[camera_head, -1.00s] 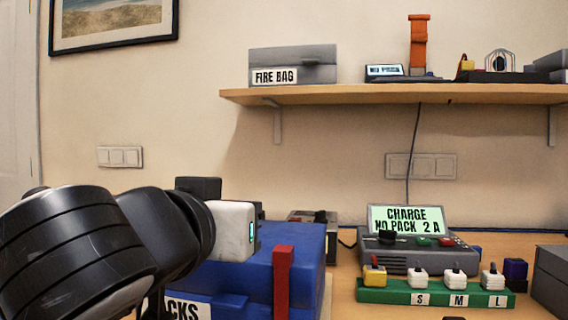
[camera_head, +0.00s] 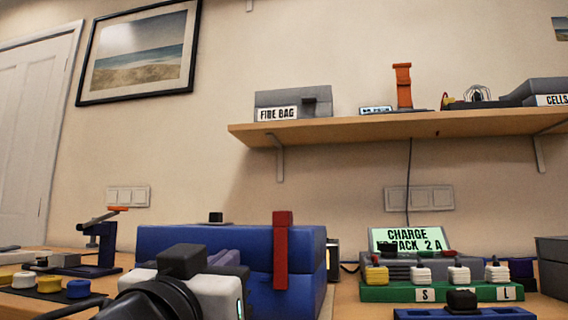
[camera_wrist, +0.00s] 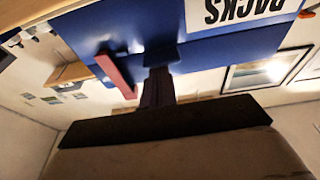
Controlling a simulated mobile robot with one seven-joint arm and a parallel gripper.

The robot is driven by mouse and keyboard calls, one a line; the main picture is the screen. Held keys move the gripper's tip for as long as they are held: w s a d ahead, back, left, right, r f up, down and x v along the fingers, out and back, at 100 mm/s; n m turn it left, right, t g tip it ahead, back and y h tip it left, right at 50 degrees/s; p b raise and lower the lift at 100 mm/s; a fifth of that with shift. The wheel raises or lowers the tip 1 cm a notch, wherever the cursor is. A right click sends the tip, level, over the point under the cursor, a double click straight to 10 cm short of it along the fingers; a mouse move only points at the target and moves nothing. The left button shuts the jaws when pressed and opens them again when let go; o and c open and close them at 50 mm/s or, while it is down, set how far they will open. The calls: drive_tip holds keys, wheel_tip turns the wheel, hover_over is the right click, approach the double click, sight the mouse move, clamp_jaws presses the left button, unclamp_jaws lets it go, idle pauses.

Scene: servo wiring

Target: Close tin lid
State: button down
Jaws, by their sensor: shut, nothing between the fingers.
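The tin is a blue box (camera_head: 170,240) on the bench in the head view, with a red upright strap (camera_head: 282,250) on its front. A seam shows on its right side and the upper part looks lowered onto the body, but I cannot tell whether it is fully shut. In the wrist view the blue face (camera_wrist: 125,30), the PACKS label (camera_wrist: 245,12) and the red strap (camera_wrist: 116,76) appear upside down. My gripper (camera_head: 225,262) is shut and empty in front of the tin. Its fingertips (camera_wrist: 160,62) are close to a blue tab; contact is unclear.
A charger (camera_head: 415,245) stands to the right behind a green rack (camera_head: 440,293) of several connectors. A blue holder (camera_head: 465,313) is in front. Yellow and blue caps (camera_head: 48,284) and a clamp stand (camera_head: 97,250) are at left. A shelf (camera_head: 400,128) hangs above.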

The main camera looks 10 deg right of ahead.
drive_tip(key=shift+f, duration=0.4)
drive_tip(key=shift+r, duration=0.1)
